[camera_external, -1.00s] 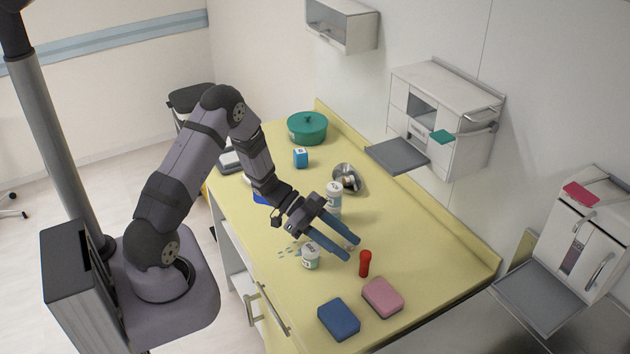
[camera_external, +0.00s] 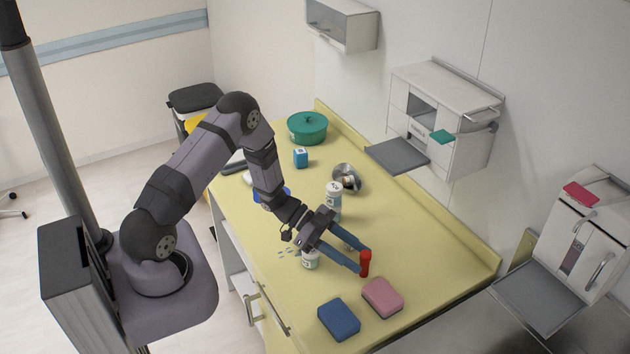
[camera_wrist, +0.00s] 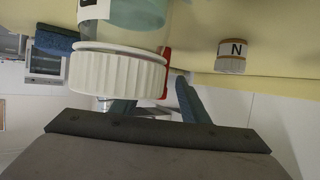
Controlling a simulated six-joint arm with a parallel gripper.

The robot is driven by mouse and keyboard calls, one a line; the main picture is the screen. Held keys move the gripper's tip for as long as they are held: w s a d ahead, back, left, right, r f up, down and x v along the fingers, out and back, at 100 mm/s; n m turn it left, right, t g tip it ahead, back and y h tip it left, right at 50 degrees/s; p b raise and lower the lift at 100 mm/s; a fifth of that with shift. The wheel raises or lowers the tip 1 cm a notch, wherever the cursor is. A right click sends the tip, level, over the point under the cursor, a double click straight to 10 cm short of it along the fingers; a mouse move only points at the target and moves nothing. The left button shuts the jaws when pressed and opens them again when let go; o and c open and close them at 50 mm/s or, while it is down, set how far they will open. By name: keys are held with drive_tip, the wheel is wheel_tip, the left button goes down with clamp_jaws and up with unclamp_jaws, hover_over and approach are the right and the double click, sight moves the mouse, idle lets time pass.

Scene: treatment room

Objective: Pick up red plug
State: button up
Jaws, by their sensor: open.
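The red plug (camera_external: 365,265) stands upright on the yellow counter. My gripper (camera_external: 361,260) is low and open, with its two blue fingers reaching to the plug, which shows between or just beside the tips. I cannot tell whether they touch it. In the wrist view, a thin red strip of the plug (camera_wrist: 166,80) shows behind a large white ribbed cap, which hides most of it. The open fingers (camera_wrist: 155,98) also show in that view, partly behind the cap.
A white-lidded jar (camera_external: 311,261) is close beneath my near finger. A taller white bottle (camera_external: 334,190) stands behind my gripper. A blue block (camera_external: 338,319) and a pink block (camera_external: 382,297) lie in front of the plug. The counter (camera_external: 430,255) is clear to the plug's right.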

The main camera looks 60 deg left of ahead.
sight(365, 263)
drive_tip(key=shift+p+x, duration=0.55)
drive_tip(key=shift+x, duration=1.1)
drive_tip(key=shift+c, duration=0.6)
clamp_jaws()
